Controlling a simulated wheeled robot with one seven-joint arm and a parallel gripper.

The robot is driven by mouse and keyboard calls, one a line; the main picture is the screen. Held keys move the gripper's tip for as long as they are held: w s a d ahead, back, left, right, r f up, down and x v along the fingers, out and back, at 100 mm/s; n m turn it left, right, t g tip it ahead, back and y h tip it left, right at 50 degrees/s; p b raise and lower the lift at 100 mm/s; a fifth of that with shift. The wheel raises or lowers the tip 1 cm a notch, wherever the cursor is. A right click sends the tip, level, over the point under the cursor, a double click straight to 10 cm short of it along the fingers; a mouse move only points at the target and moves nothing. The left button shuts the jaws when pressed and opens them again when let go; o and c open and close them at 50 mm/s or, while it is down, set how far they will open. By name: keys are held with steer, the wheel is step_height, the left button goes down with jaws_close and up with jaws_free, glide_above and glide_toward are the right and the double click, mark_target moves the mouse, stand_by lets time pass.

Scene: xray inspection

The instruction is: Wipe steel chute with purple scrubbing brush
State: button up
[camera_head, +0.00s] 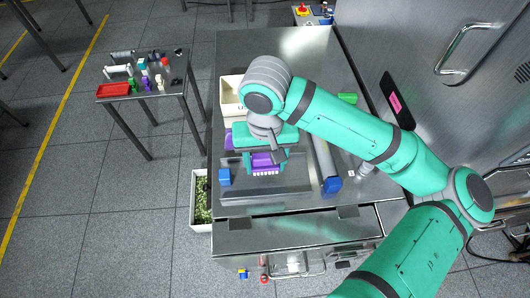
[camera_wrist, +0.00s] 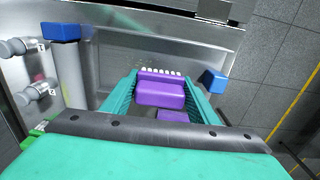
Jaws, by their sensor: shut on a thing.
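My gripper (camera_head: 264,162) is low over the steel chute (camera_head: 285,190), in the middle of the steel bench. It is shut on the purple scrubbing brush (camera_head: 264,160), which sits between the two teal fingers. In the wrist view the brush (camera_wrist: 160,94) shows a row of white bristles at its far edge, and the chute (camera_wrist: 115,60) spreads beyond it. I cannot tell whether the bristles touch the steel. The gripper and wrist hide part of the brush and chute.
A blue block (camera_head: 225,177) is at the chute's left edge. A steel roller (camera_head: 324,160) with a blue end lies to the right. A cream bin (camera_head: 231,97) stands behind. A side table (camera_head: 150,92) holds a red tray (camera_head: 113,90) and small items. A steel cabinet (camera_head: 440,90) closes the right side.

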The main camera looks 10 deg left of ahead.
mark_target(265, 158)
steer(key=shift+d+r, duration=0.1)
steer(key=shift+r, duration=0.4)
steer(key=shift+s+r, duration=0.15)
steer(key=shift+r, duration=1.4)
